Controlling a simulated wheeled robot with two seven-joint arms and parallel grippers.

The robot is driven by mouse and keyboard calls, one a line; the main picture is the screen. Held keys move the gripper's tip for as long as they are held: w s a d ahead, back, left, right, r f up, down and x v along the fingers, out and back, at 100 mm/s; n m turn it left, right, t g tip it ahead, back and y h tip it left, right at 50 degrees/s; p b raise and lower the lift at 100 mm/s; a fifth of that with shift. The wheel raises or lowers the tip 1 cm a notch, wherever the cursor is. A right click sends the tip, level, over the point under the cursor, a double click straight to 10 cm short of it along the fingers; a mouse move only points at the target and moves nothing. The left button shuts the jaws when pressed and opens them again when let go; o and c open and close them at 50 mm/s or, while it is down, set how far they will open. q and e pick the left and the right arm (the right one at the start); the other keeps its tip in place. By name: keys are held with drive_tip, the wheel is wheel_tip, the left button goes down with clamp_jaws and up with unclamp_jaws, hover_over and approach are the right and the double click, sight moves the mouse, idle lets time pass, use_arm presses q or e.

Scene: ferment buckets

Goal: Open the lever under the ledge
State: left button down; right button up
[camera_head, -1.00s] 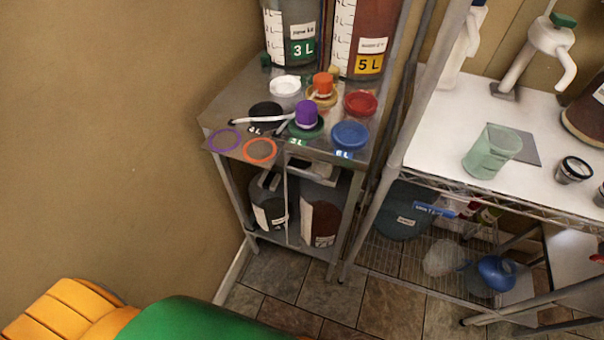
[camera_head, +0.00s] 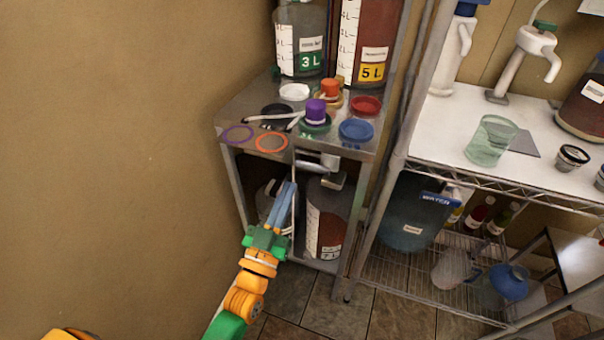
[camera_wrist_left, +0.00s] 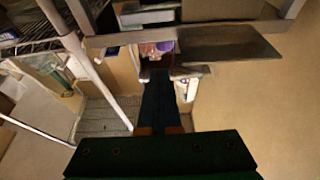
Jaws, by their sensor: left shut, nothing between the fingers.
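A small metal stand (camera_head: 232,108) has a ledge-like top. Under its front edge sits a pale grey lever-like handle (camera_head: 308,166), beside a whitish vertical piece (camera_head: 330,160); I cannot tell whether it is open. My left gripper (camera_head: 288,188) reaches up from below, its long blue-grey fingers shut and empty. Its tips appear just below the handle; contact is not clear. In the left wrist view the dark fingers (camera_wrist_left: 158,78) point at the underside of the ledge (camera_wrist_left: 215,44), and a pale piece (camera_wrist_left: 190,72) shows near the tips. My right gripper is not in view.
Lids and rings, such as a blue lid (camera_head: 356,131), lie on the stand's top, with large 3 L and 5 L containers (camera_head: 372,50) behind. Dark jugs (camera_head: 325,222) stand on its lower shelf. A wire rack (camera_head: 400,285) is at right, a bare wall at left.

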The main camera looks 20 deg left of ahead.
use_arm(q)
drive_tip(key=shift+w, duration=0.25)
wheel_tip(320, 180, up, 3)
hover_over(303, 167)
drive_tip(key=s, duration=0.2)
drive_tip(key=f, duration=0.3)
drive_tip(key=shift+w+d+f, duration=0.1)
drive_tip(key=shift+d+f, duration=0.1)
drive_tip(key=shift+d, duration=0.2)
drive_tip(key=shift+f, duration=0.3)
drive_tip(key=shift+a, duration=0.15)
